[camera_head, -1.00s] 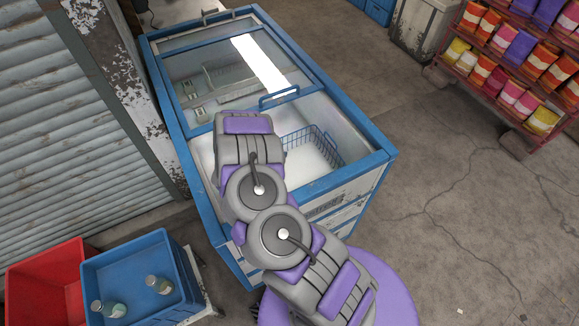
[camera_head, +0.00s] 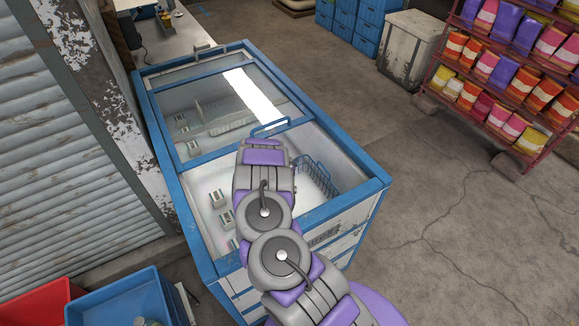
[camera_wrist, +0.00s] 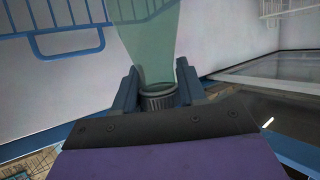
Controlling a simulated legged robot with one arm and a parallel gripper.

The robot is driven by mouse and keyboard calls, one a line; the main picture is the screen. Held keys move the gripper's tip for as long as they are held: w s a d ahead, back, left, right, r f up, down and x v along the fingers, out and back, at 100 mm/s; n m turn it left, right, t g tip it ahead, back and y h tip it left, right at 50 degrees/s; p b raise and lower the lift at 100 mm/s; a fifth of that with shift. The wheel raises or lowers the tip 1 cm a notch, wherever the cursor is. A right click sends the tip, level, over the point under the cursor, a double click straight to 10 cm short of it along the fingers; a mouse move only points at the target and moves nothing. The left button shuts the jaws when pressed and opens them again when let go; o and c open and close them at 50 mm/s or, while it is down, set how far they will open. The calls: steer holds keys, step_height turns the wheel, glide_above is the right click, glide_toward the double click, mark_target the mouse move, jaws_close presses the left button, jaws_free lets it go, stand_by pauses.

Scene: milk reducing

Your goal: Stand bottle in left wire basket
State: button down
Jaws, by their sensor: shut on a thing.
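My gripper (camera_wrist: 160,92) is shut on the neck of a translucent green bottle (camera_wrist: 145,45). The dark ridged cap sits between the fingers, and the body runs out of the top of the wrist view. A blue wire basket (camera_wrist: 70,42) shows at the upper left of that view, with the bottle to its right in the picture. Part of a pale wire basket (camera_wrist: 287,8) shows at the upper right. In the head view, a blue wire basket (camera_head: 318,177) stands in the open part of the chest freezer (camera_head: 290,222). My arm hides the gripper and bottle there.
Small white blocks (camera_head: 221,217) lie on the freezer floor left of my arm. A sliding glass lid (camera_head: 205,100) covers the far half. A blue crate (camera_head: 90,312) stands at the lower left, and a rack of bags (camera_head: 500,80) at the right.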

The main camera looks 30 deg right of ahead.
steer(key=f, duration=0.2)
steer(key=d+f+b, duration=0.1)
steer(key=shift+f, duration=0.4)
steer(key=shift+s+a+r, duration=0.1)
steer(key=shift+a+r, duration=0.05)
steer(key=shift+a, duration=0.45)
steer(key=c, duration=1.1)
jaws_free()
steer(key=o, duration=0.5)
steer(key=shift+d, duration=0.45)
steer(key=shift+c, duration=0.2)
steer(key=shift+a, duration=0.1)
steer(key=shift+a+r, duration=0.1)
steer(key=p+v, duration=0.1)
steer(key=v, duration=0.6)
steer(key=shift+a, duration=0.2)
steer(key=shift+s, duration=0.15)
